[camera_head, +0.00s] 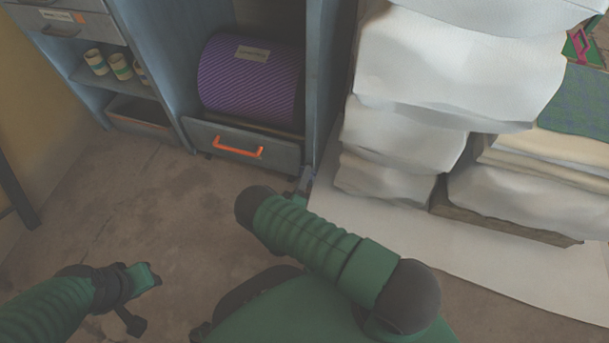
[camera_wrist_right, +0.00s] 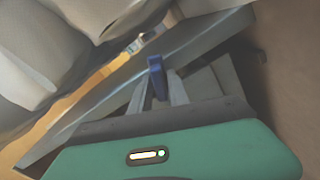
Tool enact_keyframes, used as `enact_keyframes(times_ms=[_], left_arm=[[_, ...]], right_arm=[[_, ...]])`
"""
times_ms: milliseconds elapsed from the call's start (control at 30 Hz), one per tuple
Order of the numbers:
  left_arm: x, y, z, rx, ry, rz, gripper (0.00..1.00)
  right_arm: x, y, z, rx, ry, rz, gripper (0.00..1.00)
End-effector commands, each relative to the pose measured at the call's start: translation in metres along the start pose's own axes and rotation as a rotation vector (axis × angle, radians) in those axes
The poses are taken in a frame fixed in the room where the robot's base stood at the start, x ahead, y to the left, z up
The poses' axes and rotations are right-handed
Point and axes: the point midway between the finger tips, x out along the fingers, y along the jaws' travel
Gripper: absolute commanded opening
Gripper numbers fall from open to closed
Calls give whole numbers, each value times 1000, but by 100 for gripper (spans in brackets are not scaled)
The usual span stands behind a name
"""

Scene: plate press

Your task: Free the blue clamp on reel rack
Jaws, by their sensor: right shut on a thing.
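The blue clamp (camera_wrist_right: 156,66) stands out at the grey-blue edge of the reel rack in the right wrist view. My right gripper (camera_wrist_right: 158,88) has its two pale fingers on either side of it and is shut on it. In the head view the clamp (camera_head: 306,178) shows as a small bluish piece at the foot of the rack's right post, with my forearm just below. The reel rack (camera_head: 319,110) holds a purple striped reel (camera_head: 250,82). My left gripper (camera_head: 140,280) is low at the left, over the floor, apart from everything; its jaws are unclear.
White wrapped stacks (camera_head: 455,65) stand close to the right of the rack on a pale sheet (camera_head: 400,235). A drawer with an orange handle (camera_head: 238,147) lies under the reel. Small rolls (camera_head: 120,66) sit on a shelf at the left. The floor at left is clear.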

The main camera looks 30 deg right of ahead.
Motion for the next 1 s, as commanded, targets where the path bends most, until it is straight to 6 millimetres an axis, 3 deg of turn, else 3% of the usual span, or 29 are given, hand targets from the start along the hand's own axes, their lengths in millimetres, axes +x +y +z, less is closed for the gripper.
enact_keyframes(times_ms=[667,700,767,1000], left_arm=[[1,0,0,0,0,0,36],[1,0,0,0,0,0,36],[1,0,0,0,0,0,36],[1,0,0,0,0,0,36]], right_arm=[[-1,-4,-4,-63,8,-9,0],[-1,-4,-4,-62,8,-9,24],[-1,-3,-4,-63,7,-8,32],[-1,-2,-2,-65,4,-4,35]])
